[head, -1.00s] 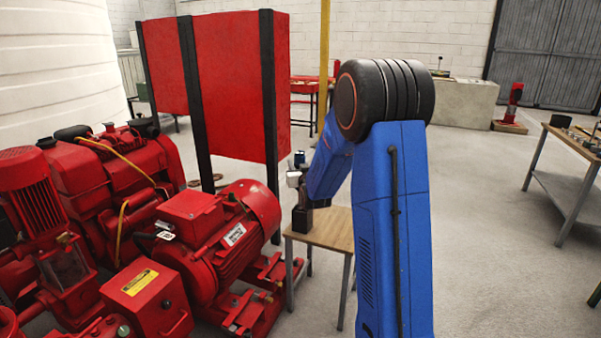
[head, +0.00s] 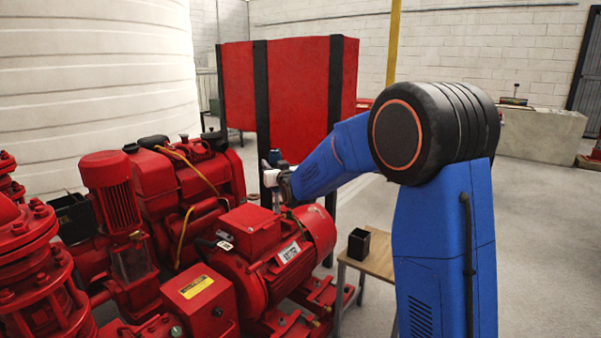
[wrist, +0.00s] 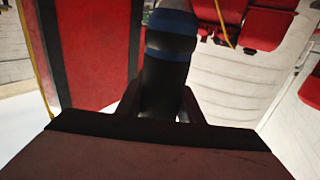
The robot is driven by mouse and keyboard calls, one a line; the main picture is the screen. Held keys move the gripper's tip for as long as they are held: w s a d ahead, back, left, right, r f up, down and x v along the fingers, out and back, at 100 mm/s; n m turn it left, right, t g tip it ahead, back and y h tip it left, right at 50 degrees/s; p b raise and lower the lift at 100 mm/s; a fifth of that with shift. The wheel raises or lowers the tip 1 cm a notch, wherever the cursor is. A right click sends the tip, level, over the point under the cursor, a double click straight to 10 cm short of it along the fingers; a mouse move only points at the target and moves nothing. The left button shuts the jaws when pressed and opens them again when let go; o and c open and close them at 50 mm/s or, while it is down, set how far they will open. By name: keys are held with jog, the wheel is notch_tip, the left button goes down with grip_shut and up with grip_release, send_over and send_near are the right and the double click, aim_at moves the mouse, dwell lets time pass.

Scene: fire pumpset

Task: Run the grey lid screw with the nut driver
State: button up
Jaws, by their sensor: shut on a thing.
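My gripper (wrist: 160,105) is shut on a dark, blue-banded tool (wrist: 170,45), which looks like the nut driver, in the wrist view. In the head view my gripper (head: 283,184) is in the air behind and above the red motor (head: 280,245), with a small blue tool end (head: 274,157) showing above it. The tool's lower end is hidden in the head view. The motor carries a red box with a flat lid (head: 248,226).
A small wooden table (head: 380,262) with an open black holder (head: 358,243) stands right of the motor. A red panel on black posts (head: 262,100) is behind. Red pumps and pipes (head: 35,250) crowd the left. Open floor lies to the right.

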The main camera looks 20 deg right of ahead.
jog(key=s+a+r+n+y, duration=0.1)
jog(key=a+r, duration=0.3)
jog(key=a, duration=0.7)
jog(key=shift+y, duration=0.6)
jog(key=shift+s, duration=0.1)
jog(key=shift+f, duration=4.8)
